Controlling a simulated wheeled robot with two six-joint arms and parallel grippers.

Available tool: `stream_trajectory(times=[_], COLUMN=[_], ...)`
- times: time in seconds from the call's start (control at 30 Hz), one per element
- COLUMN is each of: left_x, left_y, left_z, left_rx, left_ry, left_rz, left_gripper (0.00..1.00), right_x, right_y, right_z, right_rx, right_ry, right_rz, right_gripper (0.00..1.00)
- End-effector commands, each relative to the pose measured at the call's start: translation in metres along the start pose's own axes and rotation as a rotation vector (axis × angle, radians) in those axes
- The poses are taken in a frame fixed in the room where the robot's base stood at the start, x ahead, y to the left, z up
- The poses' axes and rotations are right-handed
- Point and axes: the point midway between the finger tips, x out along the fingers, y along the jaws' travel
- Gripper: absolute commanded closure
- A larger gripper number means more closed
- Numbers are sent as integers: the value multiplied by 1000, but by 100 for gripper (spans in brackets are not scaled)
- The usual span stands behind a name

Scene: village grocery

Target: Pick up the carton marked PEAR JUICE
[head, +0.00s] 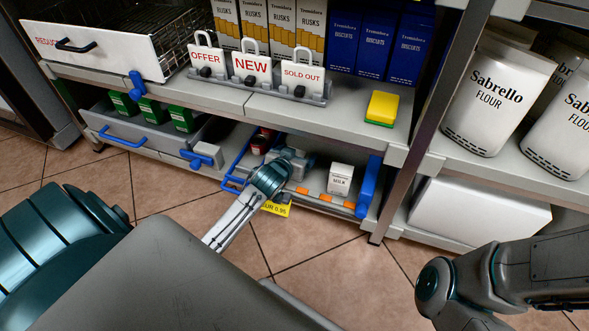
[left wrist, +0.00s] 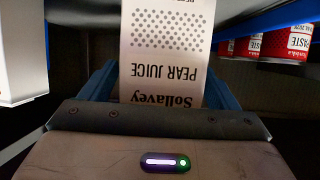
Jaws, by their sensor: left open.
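The white carton marked PEAR JUICE (left wrist: 168,60) fills the middle of the left wrist view, its print upside down in the picture. My left gripper (head: 293,160) reaches into the lower shelf. It is open, with one blue finger on each side of the carton in the left wrist view (left wrist: 160,78). I cannot tell whether the fingers touch it. In the head view I cannot make out the carton behind my gripper. My right arm shows at the lower right of the head view, but its gripper does not.
A MILK carton (head: 340,180) stands right of my left gripper on the lower shelf. Red cans (left wrist: 282,44) stand at right in the left wrist view. The upper shelf (head: 225,95) lies above my gripper. A yellow price tag (head: 275,209) hangs at the front edge.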

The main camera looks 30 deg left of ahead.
Motion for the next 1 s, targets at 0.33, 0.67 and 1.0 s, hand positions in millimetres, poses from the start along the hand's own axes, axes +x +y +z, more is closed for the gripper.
stream_trajectory(times=[0.33, 0.67, 1.0], left_x=[2, 2, -2], left_y=[0, 0, 0], left_z=[-1, -1, -11], left_rx=[1, 0, 0], left_ry=[0, 1, 2], left_rz=[0, 0, 0], left_gripper=[31, 73, 73], right_x=[-1, 0, 8], right_y=[0, 0, -2], right_z=[1, 0, 4], right_rx=[-1, 0, 0], right_ry=[-7, -4, 4], right_rz=[0, 0, 0], right_gripper=[100, 100, 100])
